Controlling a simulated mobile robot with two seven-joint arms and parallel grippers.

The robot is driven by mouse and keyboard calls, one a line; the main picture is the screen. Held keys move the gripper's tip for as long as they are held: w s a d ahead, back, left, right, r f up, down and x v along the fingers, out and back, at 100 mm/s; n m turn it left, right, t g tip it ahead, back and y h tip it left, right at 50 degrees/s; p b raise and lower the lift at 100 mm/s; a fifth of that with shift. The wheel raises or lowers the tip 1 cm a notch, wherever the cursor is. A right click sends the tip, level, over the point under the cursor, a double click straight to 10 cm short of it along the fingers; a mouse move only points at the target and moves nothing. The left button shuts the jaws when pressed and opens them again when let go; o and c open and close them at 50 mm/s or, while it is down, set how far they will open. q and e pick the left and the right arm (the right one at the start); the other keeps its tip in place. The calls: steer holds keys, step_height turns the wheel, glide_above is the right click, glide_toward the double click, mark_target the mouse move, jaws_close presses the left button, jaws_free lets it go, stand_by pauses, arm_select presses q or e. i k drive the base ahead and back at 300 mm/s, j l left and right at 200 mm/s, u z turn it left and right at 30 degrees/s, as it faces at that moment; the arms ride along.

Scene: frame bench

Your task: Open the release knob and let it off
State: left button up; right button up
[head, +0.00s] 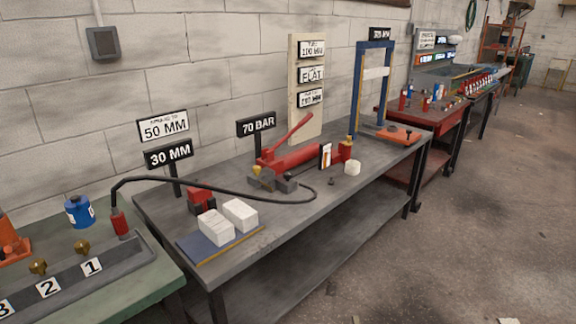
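A red hydraulic hand pump (296,159) lies on the grey bench (250,258), its red lever (290,136) slanting up to the right. A small yellow knob-like part (257,170) sits at the pump's left end, by a grey block (265,181). It may be the release knob; whether it is open or closed is too small to tell. A black hose (210,187) runs from the pump's area to a red cylinder (119,222) on the green bench at left. Neither of my grippers is in view.
Signs reading 70 BAR (256,124) and 30 MM (168,154) stand on the grey bench. A blue frame (357,90) stands at the far end. Open floor (460,230) lies to the right.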

mark_target(287, 175)
steer(key=i+l+u, duration=0.1)
steer(key=i+l, duration=0.25)
steer(key=i+l+u, duration=0.1)
steer(key=i+l, duration=0.25)
steer(key=i+l+u, duration=0.1)
steer(key=i+l, duration=0.25)
steer(key=i+l+u, duration=0.1)
steer(key=i+l, duration=0.2)
steer(key=l, duration=0.25)
steer(key=i+l+u, duration=0.1)
steer(key=i+l, duration=0.2)
steer(key=l, duration=0.15)
